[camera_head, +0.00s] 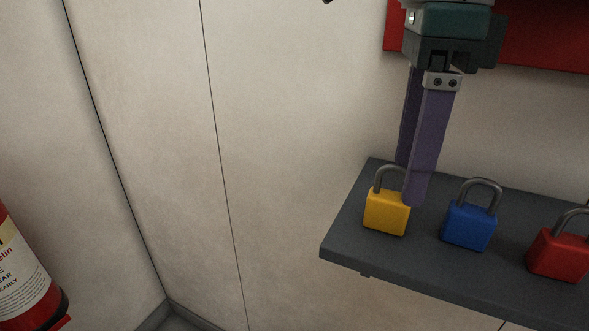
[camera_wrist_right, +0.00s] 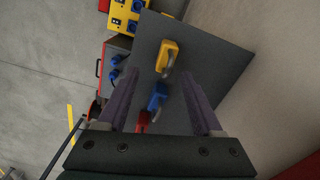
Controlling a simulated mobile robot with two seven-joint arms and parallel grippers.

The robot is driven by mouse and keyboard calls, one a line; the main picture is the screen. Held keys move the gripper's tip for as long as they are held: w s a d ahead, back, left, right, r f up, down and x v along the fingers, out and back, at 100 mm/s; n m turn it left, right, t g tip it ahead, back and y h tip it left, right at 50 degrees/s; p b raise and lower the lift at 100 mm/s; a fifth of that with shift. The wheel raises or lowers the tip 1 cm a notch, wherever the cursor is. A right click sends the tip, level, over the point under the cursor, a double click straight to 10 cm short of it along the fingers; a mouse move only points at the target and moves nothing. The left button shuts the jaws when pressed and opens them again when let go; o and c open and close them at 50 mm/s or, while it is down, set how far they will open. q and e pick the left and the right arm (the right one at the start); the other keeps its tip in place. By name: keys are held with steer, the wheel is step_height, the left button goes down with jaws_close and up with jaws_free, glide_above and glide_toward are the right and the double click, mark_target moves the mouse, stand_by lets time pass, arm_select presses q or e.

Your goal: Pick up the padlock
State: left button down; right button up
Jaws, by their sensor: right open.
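Three padlocks stand upright in a row on a dark grey shelf (camera_head: 350,232): a yellow padlock (camera_head: 386,214), a blue padlock (camera_head: 469,226) and a red padlock (camera_head: 560,256). Each has a grey shackle on top. My right gripper (camera_head: 409,183) points down with two purple fingers, open and empty. In the head view its front fingertip overlaps the right edge of the yellow padlock; I cannot tell whether they touch. My left gripper is not in view.
A light wall (camera_head: 270,120) stands behind the shelf, with a red panel (camera_head: 545,35) behind my right gripper. A fire extinguisher (camera_head: 25,275) is at lower left. In the wrist view a yellow box with blue sockets (camera_wrist_right: 124,14) lies beyond the shelf. The shelf's left end is bare.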

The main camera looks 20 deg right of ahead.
mark_target(390, 198)
steer(key=f, duration=0.5)
steer(key=shift+w+d+f, duration=0.1)
steer(key=shift+w+d, duration=0.05)
steer(key=shift+d, duration=0.2)
jaws_close()
